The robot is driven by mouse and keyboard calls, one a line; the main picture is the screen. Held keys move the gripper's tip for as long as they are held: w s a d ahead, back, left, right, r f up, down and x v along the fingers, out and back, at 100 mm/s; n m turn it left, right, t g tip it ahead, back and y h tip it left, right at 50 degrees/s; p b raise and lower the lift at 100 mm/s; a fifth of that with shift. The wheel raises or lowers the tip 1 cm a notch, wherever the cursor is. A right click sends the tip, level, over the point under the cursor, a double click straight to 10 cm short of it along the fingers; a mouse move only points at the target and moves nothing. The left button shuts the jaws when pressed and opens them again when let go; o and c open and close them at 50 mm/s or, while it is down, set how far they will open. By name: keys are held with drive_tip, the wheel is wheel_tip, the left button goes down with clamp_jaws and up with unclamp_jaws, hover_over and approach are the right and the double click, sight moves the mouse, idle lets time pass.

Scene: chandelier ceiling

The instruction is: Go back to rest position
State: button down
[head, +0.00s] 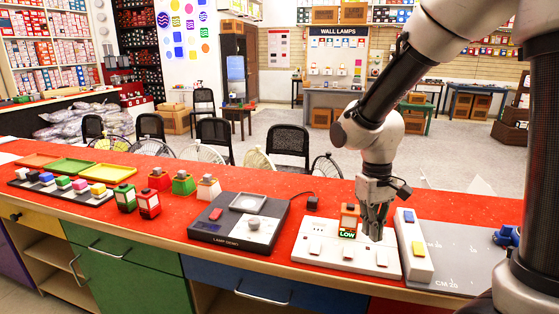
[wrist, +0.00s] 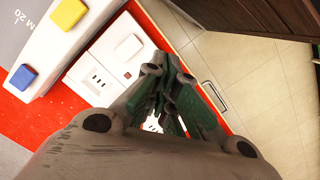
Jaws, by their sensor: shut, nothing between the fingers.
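My gripper (head: 375,222) is shut and empty. It points down over the right part of a white switch panel (head: 325,258) on the red counter. In the wrist view the closed fingers (wrist: 172,105) show over the panel's edge, with a white rocker switch (wrist: 127,48) and a socket beside them. I cannot tell whether the fingertips touch the panel. A small orange-and-black block with a green "LOW" display (head: 347,222) stands behind the panel, just left of my gripper.
Right of the panel is a white strip (head: 413,255) with a blue and a yellow button, then a grey mat (head: 455,262). Black chairs (head: 288,146) stand behind the counter.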

drive_tip(key=s+d+r+m+t, duration=0.3)
drive_tip(key=s+d+r+t, duration=0.2)
drive_tip(key=s+d+r, duration=0.7)
drive_tip(key=shift+s+r+t, duration=0.3)
drive_tip(key=shift+s+r, duration=0.4)
drive_tip(key=shift+r, duration=0.95)
